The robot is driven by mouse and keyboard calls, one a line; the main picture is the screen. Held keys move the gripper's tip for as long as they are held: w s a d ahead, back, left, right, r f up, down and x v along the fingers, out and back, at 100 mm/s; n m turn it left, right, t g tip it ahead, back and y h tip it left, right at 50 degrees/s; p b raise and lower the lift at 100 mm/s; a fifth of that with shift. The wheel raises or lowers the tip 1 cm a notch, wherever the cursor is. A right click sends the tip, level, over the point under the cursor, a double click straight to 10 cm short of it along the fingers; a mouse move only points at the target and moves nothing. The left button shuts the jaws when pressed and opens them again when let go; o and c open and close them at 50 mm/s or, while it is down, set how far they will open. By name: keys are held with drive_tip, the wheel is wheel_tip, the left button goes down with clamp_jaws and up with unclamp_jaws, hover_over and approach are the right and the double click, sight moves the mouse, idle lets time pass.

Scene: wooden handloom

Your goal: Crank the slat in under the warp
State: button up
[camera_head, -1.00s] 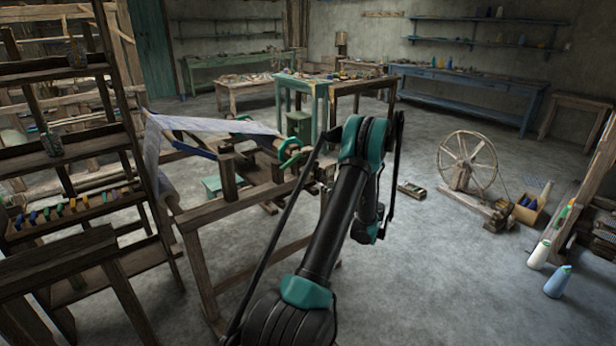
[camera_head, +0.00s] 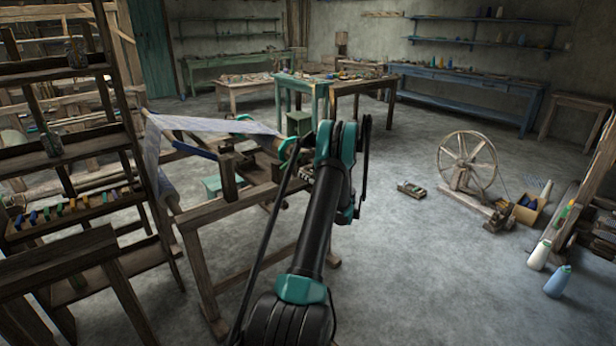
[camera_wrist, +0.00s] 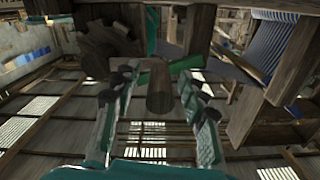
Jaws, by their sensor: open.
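The pale blue warp (camera_head: 215,124) stretches over the wooden loom (camera_head: 245,200) at left centre in the head view. A dark blue bar (camera_head: 194,148), possibly the slat, lies below its near edge. In the wrist view a round wooden crank handle (camera_wrist: 160,92) points toward the camera, with a green crank arm (camera_wrist: 172,68) behind it. A toothed wooden wheel (camera_wrist: 108,45) is at upper left. My gripper (camera_wrist: 157,82) is open, its fingers on either side of the handle; contact is not clear. In the head view my arm hides the gripper and the crank.
A dark shelf rack (camera_head: 75,150) stands left of the loom. In the wrist view, loom beams and blue striped threads (camera_wrist: 272,45) fill the upper right. A spinning wheel (camera_head: 468,165) and bottles (camera_head: 557,281) are at right.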

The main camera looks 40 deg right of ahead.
clamp_jaws()
drive_tip(key=shift+r, duration=0.2)
idle(0.6)
drive_tip(key=shift+d+r+m, duration=0.2)
drive_tip(key=shift+r+m, duration=0.6)
drive_tip(key=shift+m, duration=0.35)
drive_tip(key=shift+d+r+m, duration=0.2)
drive_tip(key=shift+r+m, duration=0.6)
drive_tip(key=shift+m, duration=0.35)
drive_tip(key=d+r+m, duration=0.5)
drive_tip(key=d+m, duration=0.3)
drive_tip(key=m, duration=0.4)
drive_tip(key=shift+w+d+r, duration=0.2)
drive_tip(key=shift+w+r, duration=0.05)
drive_tip(key=shift+w, duration=0.05)
drive_tip(key=shift+d, duration=0.2)
